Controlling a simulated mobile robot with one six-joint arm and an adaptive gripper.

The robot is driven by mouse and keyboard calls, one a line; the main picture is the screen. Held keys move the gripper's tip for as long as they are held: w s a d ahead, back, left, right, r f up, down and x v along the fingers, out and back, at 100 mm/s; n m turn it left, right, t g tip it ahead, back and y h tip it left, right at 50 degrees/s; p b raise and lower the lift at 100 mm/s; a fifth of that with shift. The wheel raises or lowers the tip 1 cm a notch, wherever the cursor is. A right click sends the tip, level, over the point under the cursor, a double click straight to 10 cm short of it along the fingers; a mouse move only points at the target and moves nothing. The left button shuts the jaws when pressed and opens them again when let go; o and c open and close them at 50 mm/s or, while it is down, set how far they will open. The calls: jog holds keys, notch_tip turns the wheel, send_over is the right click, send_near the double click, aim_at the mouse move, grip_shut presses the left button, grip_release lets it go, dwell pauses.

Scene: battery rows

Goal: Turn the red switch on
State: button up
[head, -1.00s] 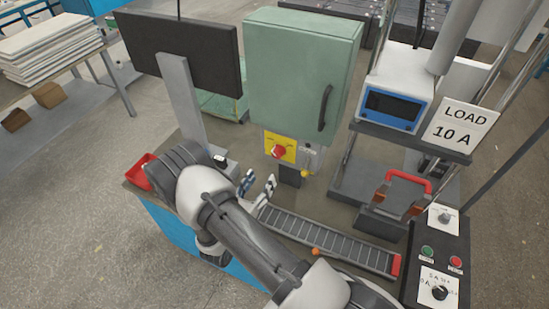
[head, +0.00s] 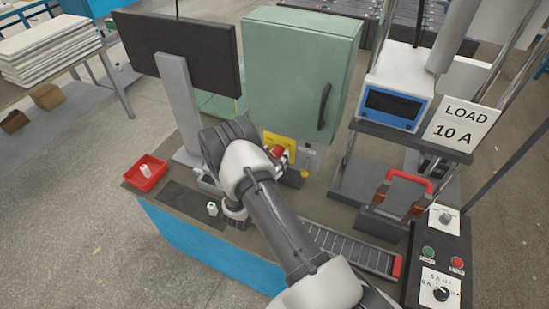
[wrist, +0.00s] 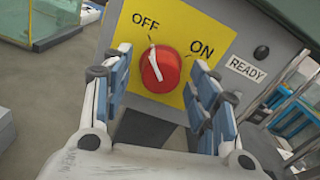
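The red switch (wrist: 160,70) is a round knob on a yellow plate (wrist: 180,18) marked OFF and ON. Its white pointer is turned up toward OFF. In the head view the red switch (head: 279,151) is partly covered by my arm, below the green cabinet (head: 300,70). My gripper (wrist: 161,64) is open in the wrist view, with one blue-grey finger on each side of the knob. Gaps show between the fingers and the knob, and nothing is held. How far the fingertips are from the plate is hard to tell.
A READY label (wrist: 245,68) and a dark round lamp (wrist: 261,52) are right of the plate. A monitor (head: 180,50) stands left of the cabinet. A red tray (head: 146,174) sits at the bench's left. A load stand with a red handle (head: 409,180) is at right.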

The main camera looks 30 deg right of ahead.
jog(key=c, duration=1.1)
jog(key=shift+o, duration=0.2)
jog(key=shift+m, duration=0.3)
jog(key=m+b, duration=0.3)
jog(key=shift+f+m, duration=0.1)
jog(key=shift+m, duration=0.2)
jog(key=m+b, duration=0.3)
jog(key=m, duration=0.1)
jog(key=shift+m, duration=0.3)
jog(key=m+b, duration=0.4)
jog(key=m, duration=0.1)
jog(key=shift+w+a+b, duration=0.1)
jog(key=shift+b, duration=0.25)
jog(key=m+b, duration=0.3)
jog(key=m, duration=0.1)
jog(key=shift+b, duration=0.3)
jog(key=shift+r, duration=0.2)
